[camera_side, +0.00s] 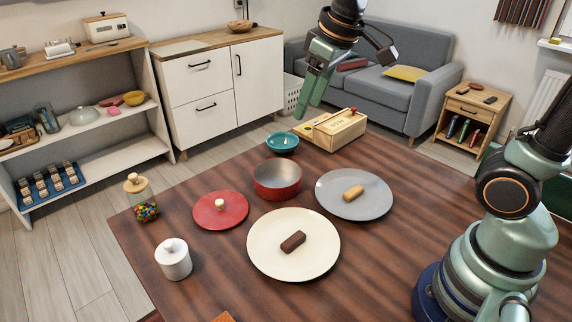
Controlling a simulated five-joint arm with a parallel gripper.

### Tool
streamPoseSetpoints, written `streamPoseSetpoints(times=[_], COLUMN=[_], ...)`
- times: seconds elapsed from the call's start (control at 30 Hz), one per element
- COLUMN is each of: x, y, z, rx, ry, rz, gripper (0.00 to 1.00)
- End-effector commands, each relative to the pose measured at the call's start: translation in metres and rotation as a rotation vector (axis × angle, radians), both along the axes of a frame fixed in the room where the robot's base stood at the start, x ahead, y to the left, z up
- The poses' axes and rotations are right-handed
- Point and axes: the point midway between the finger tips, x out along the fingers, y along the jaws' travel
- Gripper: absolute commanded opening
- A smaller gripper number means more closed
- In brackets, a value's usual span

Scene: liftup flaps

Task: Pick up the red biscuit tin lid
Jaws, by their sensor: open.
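The red biscuit tin lid (213,211) lies flat on the wooden table, with a pale round knob on top. The open red tin (278,180) stands just right of and behind it, and its visible inside looks empty. The lid and the tin are apart. My gripper (306,108) is high over the far side of the table, pointing down, open and empty. In the picture it is above and to the right of the lid, well away from it.
A cream plate (262,264) with a dark brown bar and a grey plate (372,205) with a tan bar lie to the right. A candy jar (147,211) and a white lidded pot (174,266) stand left. A teal bowl (282,139) and a wooden box (318,137) are behind.

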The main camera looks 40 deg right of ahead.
Motion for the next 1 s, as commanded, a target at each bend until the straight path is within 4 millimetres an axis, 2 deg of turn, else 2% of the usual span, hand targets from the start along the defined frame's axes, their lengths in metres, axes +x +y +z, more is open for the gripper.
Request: streamPoseSetpoints(times=[0.03, 0.27, 0.47, 0.6, 0.8, 1.0], x=[0.014, 0.068, 0.109, 0.132, 0.151, 0.156], y=[0.007, 0.039, 0.071, 0.095, 0.122, 0.134], z=[-0.002, -0.017, -0.047, -0.077, -0.118, -0.138], rx=[-0.008, -0.046, -0.076, -0.096, -0.117, -0.126], ry=[0.025, 0.114, 0.191, 0.244, 0.303, 0.328], rz=[0.033, 0.179, 0.308, 0.397, 0.500, 0.546], gripper=[0.61, 0.61, 0.61, 0.61, 0.61, 0.61])
